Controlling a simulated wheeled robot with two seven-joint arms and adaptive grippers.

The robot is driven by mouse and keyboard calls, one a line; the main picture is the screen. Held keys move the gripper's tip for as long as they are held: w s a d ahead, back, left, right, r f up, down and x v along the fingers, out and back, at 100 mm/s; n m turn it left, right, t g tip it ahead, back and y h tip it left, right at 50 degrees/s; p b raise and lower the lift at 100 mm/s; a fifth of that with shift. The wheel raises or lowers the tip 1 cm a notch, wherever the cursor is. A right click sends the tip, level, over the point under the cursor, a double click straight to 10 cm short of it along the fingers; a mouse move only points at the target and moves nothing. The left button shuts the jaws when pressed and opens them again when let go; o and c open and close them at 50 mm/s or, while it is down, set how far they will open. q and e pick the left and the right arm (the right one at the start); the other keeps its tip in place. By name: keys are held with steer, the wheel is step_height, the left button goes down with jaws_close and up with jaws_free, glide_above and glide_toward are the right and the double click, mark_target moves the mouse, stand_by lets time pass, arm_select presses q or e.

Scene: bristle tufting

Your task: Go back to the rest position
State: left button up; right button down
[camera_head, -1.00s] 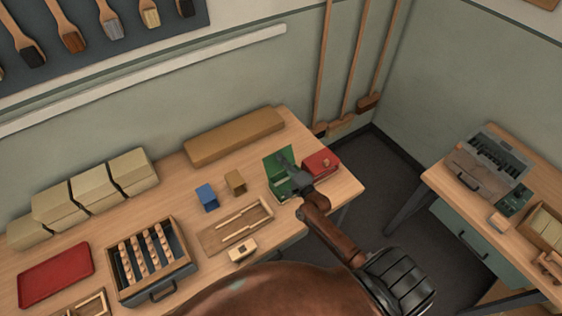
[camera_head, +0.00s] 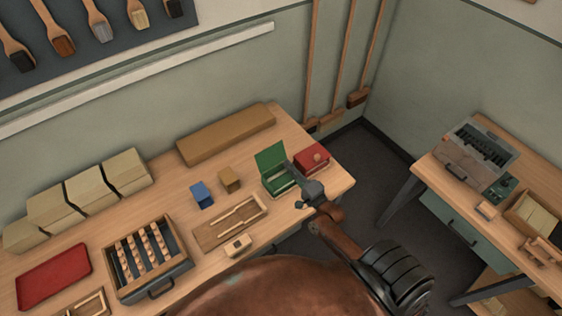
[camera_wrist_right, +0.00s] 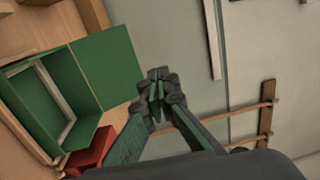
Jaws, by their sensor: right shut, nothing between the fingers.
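My right gripper (camera_head: 292,172) is shut and empty. It is in front of the open green box (camera_head: 277,187) near the right end of the workbench, between that box and the red box (camera_head: 312,156). In the right wrist view, the shut fingers (camera_wrist_right: 157,84) point toward the wall, apart from the green box (camera_wrist_right: 98,70), whose lid stands raised. The red box (camera_wrist_right: 92,150) is partly hidden beside the fingers there. My left gripper is in neither view.
The workbench (camera_head: 115,212) also holds a blue block (camera_head: 201,194), a brown block (camera_head: 229,179), a wooden tray (camera_head: 208,237), a crate of handles (camera_head: 186,263) and a red tray (camera_head: 52,277). A second table (camera_head: 428,172) stands at the right, with floor between.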

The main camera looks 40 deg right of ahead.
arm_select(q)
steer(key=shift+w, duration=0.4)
arm_select(e)
steer(key=shift+s+r, duration=0.3)
steer(key=shift+s, duration=0.45)
